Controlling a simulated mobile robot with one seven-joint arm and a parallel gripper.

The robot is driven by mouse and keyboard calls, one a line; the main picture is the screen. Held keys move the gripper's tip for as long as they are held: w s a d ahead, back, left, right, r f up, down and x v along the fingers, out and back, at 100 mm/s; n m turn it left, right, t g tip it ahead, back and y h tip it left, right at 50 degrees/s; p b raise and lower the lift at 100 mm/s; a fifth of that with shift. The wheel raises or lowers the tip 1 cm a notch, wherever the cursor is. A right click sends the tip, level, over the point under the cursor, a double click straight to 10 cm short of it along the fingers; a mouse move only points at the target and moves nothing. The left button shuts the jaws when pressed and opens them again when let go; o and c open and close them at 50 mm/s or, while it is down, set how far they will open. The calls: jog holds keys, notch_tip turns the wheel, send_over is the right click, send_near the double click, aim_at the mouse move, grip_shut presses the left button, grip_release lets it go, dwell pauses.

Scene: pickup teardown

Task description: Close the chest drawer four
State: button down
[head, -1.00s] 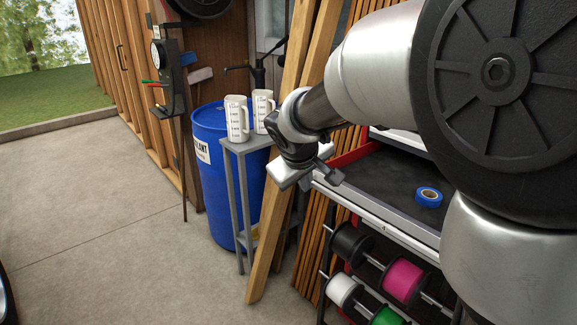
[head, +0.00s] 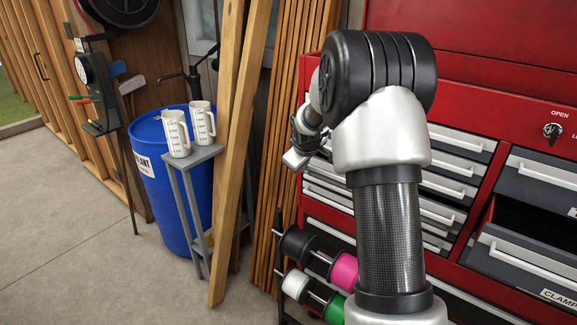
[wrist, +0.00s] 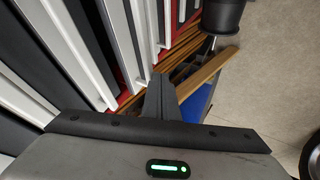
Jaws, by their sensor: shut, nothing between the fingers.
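The red tool chest (head: 470,75) fills the right of the head view. Its left column of grey drawers (head: 458,165) appears flush where it shows, on both sides of my arm. I cannot read a number four on any front now, and my arm hides part of this column. My gripper (head: 292,161) is at the chest's left edge, in front of the drawer fronts, small and partly hidden by my wrist. In the wrist view my gripper's fingers (wrist: 164,96) are together and empty, beside the drawer fronts with pale handles (wrist: 75,50). I cannot tell whether they touch.
A right-hand drawer labelled CLAMP (head: 520,262) stands open. Spools (head: 343,270) hang below the left drawers. Wooden planks (head: 240,150), a small grey stand (head: 186,158) with two measuring jugs (head: 190,130) and a blue barrel (head: 155,180) stand left. The floor farther left is clear.

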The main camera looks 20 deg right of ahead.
jog(key=shift+w+d+p, duration=0.2)
jog(key=shift+w+d, duration=0.25)
jog(key=shift+d, duration=0.2)
jog(key=shift+w+d+p, duration=0.2)
jog(key=shift+w+d, duration=0.25)
jog(key=shift+d, duration=0.15)
jog(key=shift+w+d+r, duration=0.1)
jog(key=shift+w+d, duration=0.05)
jog(key=shift+d, duration=0.05)
